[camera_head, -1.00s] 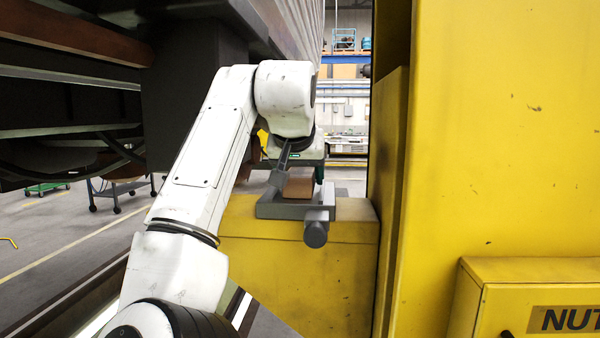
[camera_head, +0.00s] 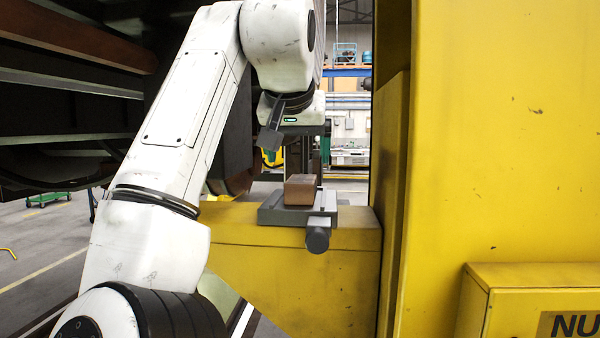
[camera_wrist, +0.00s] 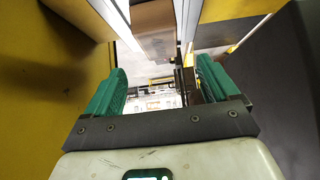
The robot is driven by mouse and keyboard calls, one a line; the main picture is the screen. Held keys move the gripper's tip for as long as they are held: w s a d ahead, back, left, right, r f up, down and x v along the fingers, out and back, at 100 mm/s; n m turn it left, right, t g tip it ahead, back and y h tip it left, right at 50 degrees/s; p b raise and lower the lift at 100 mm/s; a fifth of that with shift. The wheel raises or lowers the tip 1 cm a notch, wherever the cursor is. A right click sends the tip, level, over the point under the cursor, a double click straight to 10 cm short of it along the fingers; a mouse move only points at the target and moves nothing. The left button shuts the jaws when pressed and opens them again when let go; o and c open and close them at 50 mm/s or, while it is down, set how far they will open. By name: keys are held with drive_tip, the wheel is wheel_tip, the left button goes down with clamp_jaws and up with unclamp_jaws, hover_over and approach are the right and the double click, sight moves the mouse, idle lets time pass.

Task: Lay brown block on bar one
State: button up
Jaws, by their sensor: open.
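The brown block (camera_head: 300,191) lies flat on the grey bar fitting (camera_head: 270,211), on top of the yellow arm (camera_head: 300,240) of the stand. My gripper hangs above and behind the block in the head view, apart from it, with a green finger (camera_head: 325,150) showing. In the wrist view my gripper (camera_wrist: 160,80) is open, with its two green fingers wide apart and no block between them. A brown surface, seemingly the block (camera_wrist: 153,22), shows beyond the fingers at the top of the wrist view. Part of the fingers is hidden in the head view.
A tall yellow column (camera_head: 480,130) stands close on the right, with a yellow box (camera_head: 535,300) at its lower right. The dark railcar underside (camera_head: 70,120) fills the left, behind my arm. Open floor shows at the lower left.

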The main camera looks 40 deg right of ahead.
drive_tip(key=shift+v, duration=1.6)
